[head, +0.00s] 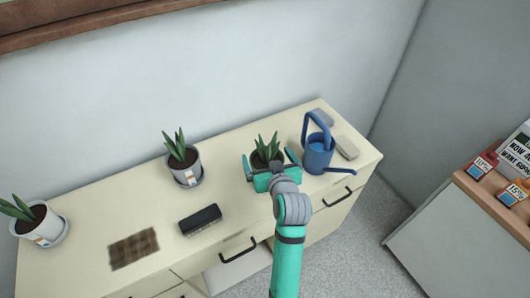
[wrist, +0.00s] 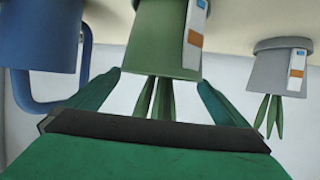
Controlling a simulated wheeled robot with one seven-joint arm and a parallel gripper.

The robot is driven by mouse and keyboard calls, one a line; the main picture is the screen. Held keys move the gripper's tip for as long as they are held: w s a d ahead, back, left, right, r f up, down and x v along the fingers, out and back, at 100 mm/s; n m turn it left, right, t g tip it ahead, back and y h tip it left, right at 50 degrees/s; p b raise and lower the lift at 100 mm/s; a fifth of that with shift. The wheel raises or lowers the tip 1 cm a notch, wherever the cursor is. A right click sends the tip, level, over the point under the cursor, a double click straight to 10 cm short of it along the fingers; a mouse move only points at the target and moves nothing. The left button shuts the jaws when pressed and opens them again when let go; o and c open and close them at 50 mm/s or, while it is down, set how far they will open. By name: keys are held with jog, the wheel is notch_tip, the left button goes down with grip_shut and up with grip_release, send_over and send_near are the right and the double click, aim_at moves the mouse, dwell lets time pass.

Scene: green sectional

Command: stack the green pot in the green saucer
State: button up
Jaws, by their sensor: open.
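The green pot (wrist: 165,38) holds a spiky plant and has a white and orange label. The wrist view is upside down and shows it upright on the cabinet top, straight ahead of my gripper (wrist: 160,88). In the head view the plant (head: 267,148) rises between the fingers of my gripper (head: 270,161), which hides most of the pot. My gripper is open, with one finger toward each side of the pot; I cannot tell whether either touches it.
A blue watering can (head: 318,152) stands close right of the pot, near grey blocks (head: 346,147). Left are a white potted plant (head: 185,165), a black box (head: 200,219), a brown mat (head: 134,248) and another potted plant (head: 42,226). The cream cabinet top (head: 105,210) has clear patches.

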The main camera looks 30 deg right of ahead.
jog(key=v, duration=0.7)
jog(key=shift+s, duration=0.25)
jog(key=s+a+f, duration=0.1)
jog(key=a+f, duration=0.1)
jog(key=s+a+f, duration=0.1)
jog(key=a+f, duration=0.4)
jog(key=shift+s+f, duration=0.1)
jog(key=shift+s, duration=0.3)
jog(key=s+a+f, duration=0.6)
jog(key=s+a, duration=0.1)
jog(key=a, duration=0.1)
jog(key=s+a+r+n+t+y, duration=0.1)
jog(key=s+a+y, duration=0.1)
jog(key=s+a, duration=0.3)
jog(key=s+a+r+n+t+y, duration=0.1)
jog(key=s+a, duration=0.5)
jog(key=s, duration=0.7)
jog(key=shift+s+a+r+n+y, duration=0.15)
jog(key=shift+s+a+n+y, duration=0.2)
jog(key=shift+n, duration=0.25)
jog(key=shift+w+d, duration=0.15)
jog(key=shift+d, duration=0.05)
